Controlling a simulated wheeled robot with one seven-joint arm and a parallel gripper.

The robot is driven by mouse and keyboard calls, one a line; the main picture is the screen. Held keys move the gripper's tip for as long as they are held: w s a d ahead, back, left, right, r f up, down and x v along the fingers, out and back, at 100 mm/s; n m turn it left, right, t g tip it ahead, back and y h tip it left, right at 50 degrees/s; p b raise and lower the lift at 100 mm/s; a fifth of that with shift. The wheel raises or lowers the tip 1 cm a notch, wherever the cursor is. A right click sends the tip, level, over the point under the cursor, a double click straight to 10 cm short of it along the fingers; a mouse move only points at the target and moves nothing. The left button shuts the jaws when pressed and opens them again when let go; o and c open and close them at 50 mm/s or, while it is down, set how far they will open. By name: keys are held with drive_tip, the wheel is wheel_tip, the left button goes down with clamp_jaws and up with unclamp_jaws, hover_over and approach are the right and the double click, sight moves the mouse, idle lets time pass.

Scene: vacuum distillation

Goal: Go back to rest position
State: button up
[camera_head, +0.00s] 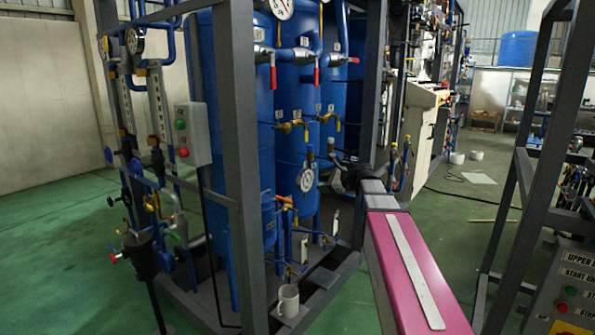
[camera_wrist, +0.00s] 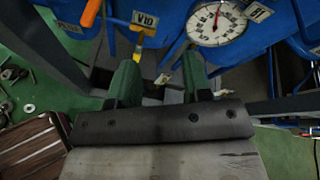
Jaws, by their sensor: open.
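My gripper (camera_wrist: 160,72) shows in the wrist view with two green fingers spread apart and nothing between them. A round white pressure gauge (camera_wrist: 215,24) sits up and right of the fingers. In the head view my pink arm reaches forward into the rig, and its dark end is beside the blue tanks (camera_head: 285,130). The fingers cannot be made out there.
A grey frame post (camera_head: 243,150) stands left of my arm. A white mug (camera_head: 288,301) stands on the rig's base. A control box (camera_head: 193,134) is at the left. Another frame with a control panel (camera_head: 567,290) is at the right. Green floor (camera_head: 60,250) is open at the left.

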drive_tip(key=s+f+n+g+h, duration=0.2)
drive_tip(key=s+f+n, duration=0.3)
drive_tip(key=f, duration=0.4)
drive_tip(key=s+f+n+g+h, duration=0.2)
drive_tip(key=s+f+n+h, duration=0.15)
drive_tip(key=s+f, duration=0.5)
drive_tip(key=s+d+f+n+g+h, duration=0.2)
drive_tip(key=s+d+f+n, duration=0.1)
drive_tip(key=s+f+n, duration=0.2)
drive_tip(key=s+d+f+n+g+h, duration=0.2)
drive_tip(key=s+d+f+n+h, duration=0.1)
drive_tip(key=s+f+n, duration=0.3)
wheel_tip(320, 180, down, 3)
drive_tip(key=shift+s+d+f, duration=0.2)
drive_tip(key=shift+s+d, duration=0.05)
drive_tip(key=shift+s, duration=0.7)
drive_tip(key=shift+h, duration=0.25)
